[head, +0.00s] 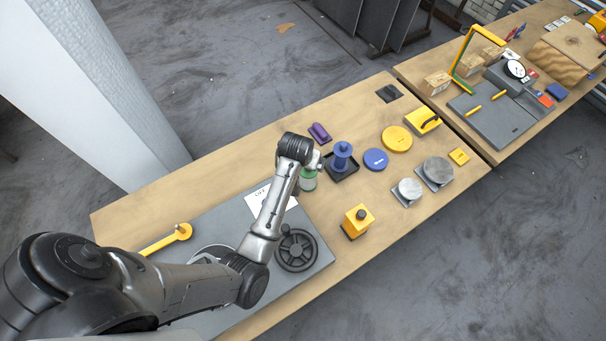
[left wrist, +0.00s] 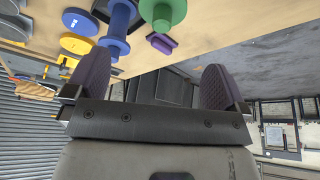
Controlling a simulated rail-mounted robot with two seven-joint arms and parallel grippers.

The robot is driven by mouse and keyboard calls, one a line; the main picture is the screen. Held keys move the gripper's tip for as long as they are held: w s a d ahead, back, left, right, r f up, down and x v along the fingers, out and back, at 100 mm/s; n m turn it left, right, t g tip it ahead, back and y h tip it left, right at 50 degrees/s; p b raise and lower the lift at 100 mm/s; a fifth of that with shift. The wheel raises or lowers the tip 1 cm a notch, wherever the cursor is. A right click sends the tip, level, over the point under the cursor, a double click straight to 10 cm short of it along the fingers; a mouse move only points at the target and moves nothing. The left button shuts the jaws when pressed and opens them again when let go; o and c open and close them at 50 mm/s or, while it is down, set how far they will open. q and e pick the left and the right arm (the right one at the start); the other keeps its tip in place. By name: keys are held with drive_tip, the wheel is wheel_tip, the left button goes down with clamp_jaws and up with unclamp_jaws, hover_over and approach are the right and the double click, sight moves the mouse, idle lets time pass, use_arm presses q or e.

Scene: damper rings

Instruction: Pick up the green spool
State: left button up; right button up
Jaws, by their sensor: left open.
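The green spool (head: 308,181) stands on the wooden table just below the end of my left arm in the head view, partly hidden by the arm. In the left wrist view the green spool (left wrist: 162,12) is at the top edge, cut off, beyond the gap between the fingers. My left gripper (left wrist: 154,66) is open, its two dark fingers wide apart with nothing between them. In the head view its fingers are mostly hidden behind the wrist. My right gripper is in neither view.
A blue spool (head: 342,158) stands on a dark square base close right of the green spool. A purple piece (head: 319,132) lies behind. A dark handwheel (head: 296,250) and a yellow block (head: 356,221) are nearer. Yellow and blue discs lie to the right.

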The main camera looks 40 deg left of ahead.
use_arm(q)
hover_over(307, 173)
wheel_tip(307, 173, down, 5)
drive_tip(key=shift+d+f, duration=0.1)
drive_tip(key=shift+f, duration=0.1)
drive_tip(key=shift+s+x, duration=0.15)
drive_tip(key=shift+x, duration=1.25)
drive_tip(key=shift+s+x, duration=0.15)
drive_tip(key=shift+x, duration=1.2)
drive_tip(key=shift+c, duration=0.5)
drive_tip(key=c, duration=1)
drive_tip(key=shift+c, duration=0.5)
